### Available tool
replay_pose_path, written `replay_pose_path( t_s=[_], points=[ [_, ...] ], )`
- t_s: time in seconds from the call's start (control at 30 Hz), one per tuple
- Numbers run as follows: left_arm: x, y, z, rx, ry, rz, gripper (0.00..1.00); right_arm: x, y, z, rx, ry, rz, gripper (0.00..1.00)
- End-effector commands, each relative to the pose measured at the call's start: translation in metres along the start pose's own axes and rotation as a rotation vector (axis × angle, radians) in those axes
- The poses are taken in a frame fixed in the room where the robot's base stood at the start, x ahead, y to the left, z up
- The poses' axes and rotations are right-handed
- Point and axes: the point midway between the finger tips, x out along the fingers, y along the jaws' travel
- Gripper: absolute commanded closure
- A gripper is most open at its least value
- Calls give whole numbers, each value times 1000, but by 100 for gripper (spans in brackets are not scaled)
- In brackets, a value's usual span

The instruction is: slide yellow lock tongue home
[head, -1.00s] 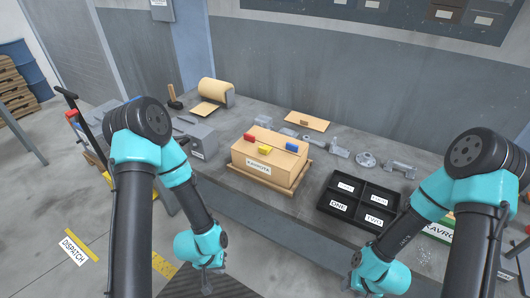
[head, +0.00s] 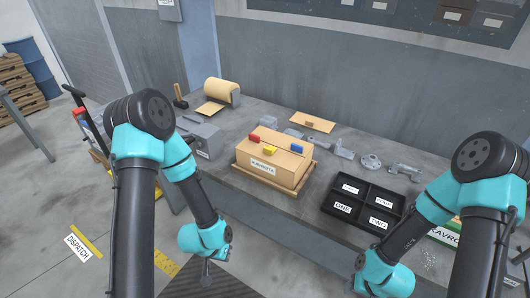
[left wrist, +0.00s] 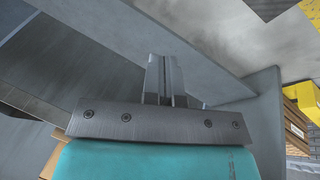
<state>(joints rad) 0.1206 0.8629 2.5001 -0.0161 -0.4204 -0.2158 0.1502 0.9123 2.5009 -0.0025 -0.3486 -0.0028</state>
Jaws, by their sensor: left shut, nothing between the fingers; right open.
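A tan box (head: 270,172) with a name label stands on the bench. On its top are a yellow lock tongue (head: 270,150), a red piece (head: 254,139) to its left and a blue piece (head: 297,147) to its right. Whether the tongue is fully in is too small to tell. My left gripper (head: 206,272) is shut and empty, pointing down in front of the bench, well apart from the box. Its fingers also show together in the left wrist view (left wrist: 165,78). My right gripper (head: 353,287) is open at the lower edge, near the bench front, touching nothing visible.
A black tray (head: 362,205) with labelled compartments stands right of the box. Grey metal castings (head: 370,161) lie behind it. A grey machine block (head: 198,135) and a tan roll (head: 219,91) are at left.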

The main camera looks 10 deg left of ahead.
Motion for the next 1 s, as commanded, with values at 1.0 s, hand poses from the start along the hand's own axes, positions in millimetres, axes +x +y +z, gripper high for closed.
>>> replay_pose_path(
  t_s=[1.0],
  points=[
    [-202, 94, -215, 1785, 753, -814, 100, 0, 0, 0, 0, 0, 0, 57]
  ],
)
